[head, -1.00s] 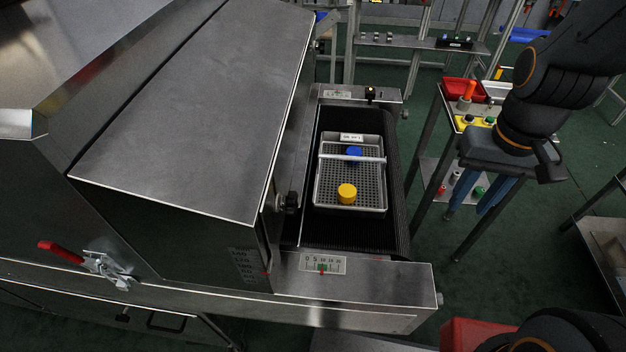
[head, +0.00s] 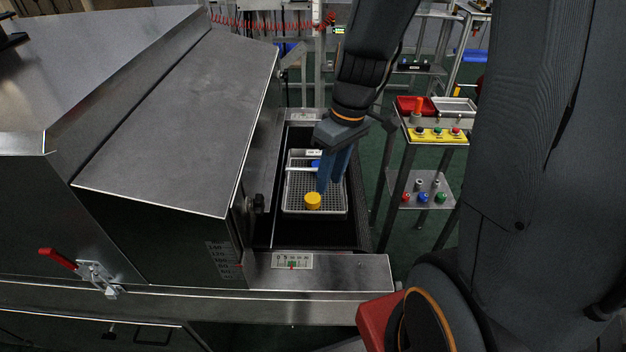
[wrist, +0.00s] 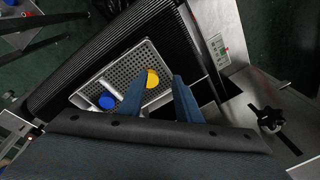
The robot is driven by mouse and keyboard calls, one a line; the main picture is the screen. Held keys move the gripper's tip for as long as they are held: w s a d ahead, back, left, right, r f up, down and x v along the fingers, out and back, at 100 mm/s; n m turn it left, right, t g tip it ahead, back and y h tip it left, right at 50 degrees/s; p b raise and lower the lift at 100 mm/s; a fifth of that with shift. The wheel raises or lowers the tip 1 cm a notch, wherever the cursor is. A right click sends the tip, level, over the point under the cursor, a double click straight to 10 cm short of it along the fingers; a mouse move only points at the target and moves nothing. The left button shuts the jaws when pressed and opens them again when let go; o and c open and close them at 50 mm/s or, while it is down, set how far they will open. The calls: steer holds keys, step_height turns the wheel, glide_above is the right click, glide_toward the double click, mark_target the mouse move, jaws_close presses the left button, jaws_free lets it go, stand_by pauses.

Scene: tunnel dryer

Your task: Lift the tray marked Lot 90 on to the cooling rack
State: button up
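A grey perforated tray (head: 333,205) lies on the dark belt at the dryer's open end. It holds a yellow round piece (head: 313,201) and a blue piece (head: 316,163), with a pale bar (head: 299,169) across it. The tray's label is mostly hidden by my arm, and its lot number is not readable. My gripper (head: 333,184) is above the tray's right part, pointing down. In the wrist view, its two blue fingers (wrist: 156,92) are apart with nothing between them, and the tray (wrist: 122,68) is beyond them. I cannot identify a cooling rack.
The dryer's sloped steel hood (head: 185,115) stands at the left, close to the tray. A steel ledge with a scale (head: 335,272) lies in front of the belt. At the right stands a small table with a yellow button box (head: 437,135) and red bin (head: 412,104).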

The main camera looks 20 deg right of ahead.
mark_target(315, 169)
steer(key=w+n+p, duration=0.1)
steer(key=w+n, duration=0.1)
steer(key=w, duration=0.1)
steer(key=w+d+n+y+p, duration=0.1)
steer(key=w+n, duration=0.2)
steer(key=w+d+n+t+y+p, duration=0.1)
steer(key=w+n, duration=0.2)
steer(key=shift+w+d+f, duration=0.25)
steer(key=shift+w, duration=0.1)
steer(key=shift+y, duration=0.3)
steer(key=shift+w+p+x, duration=0.15)
steer(key=shift+p+x, duration=0.75)
steer(key=shift+x, duration=1.05)
steer(key=shift+w+p+x, duration=0.15)
steer(key=shift+p+x, duration=0.75)
steer(key=shift+x, duration=1.05)
steer(key=shift+d, duration=0.2)
jaws_close()
steer(key=shift+r, duration=0.1)
